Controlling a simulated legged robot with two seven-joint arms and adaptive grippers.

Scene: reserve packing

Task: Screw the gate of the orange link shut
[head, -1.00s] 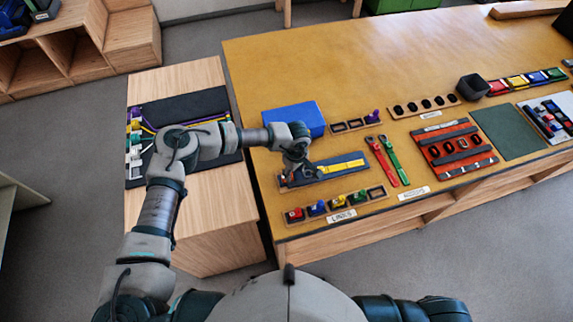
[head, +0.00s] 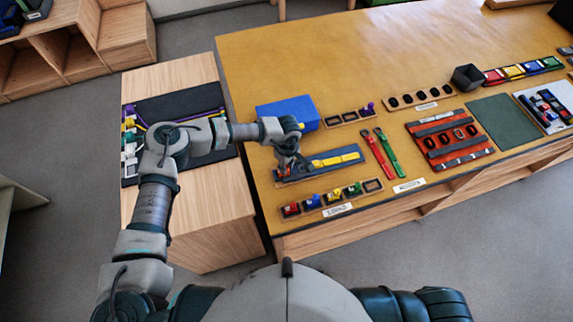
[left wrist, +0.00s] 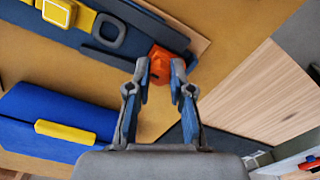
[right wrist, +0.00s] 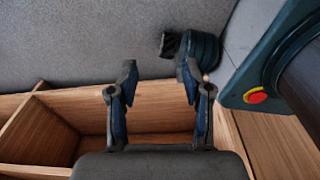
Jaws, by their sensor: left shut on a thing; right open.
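The orange link (left wrist: 158,62) shows in the left wrist view at the end of a dark blue board (left wrist: 65,30), beside a dark ring-shaped link (left wrist: 105,30). My left gripper (left wrist: 160,75) is shut on the orange link, one finger on each side. In the head view my left gripper (head: 287,168) reaches down at the left end of the board (head: 318,167), and it largely hides the link there. The gate cannot be made out. My right gripper (right wrist: 158,82) is open and empty in the right wrist view, away from the work; it is not seen in the head view.
A blue box (head: 285,114) with a yellow catch stands behind the board. A rack of coloured links (head: 333,198) lies in front. A red strap (head: 374,152) and a green strap (head: 390,150) lie to the right. The yellow tabletop (head: 350,60) behind is clear.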

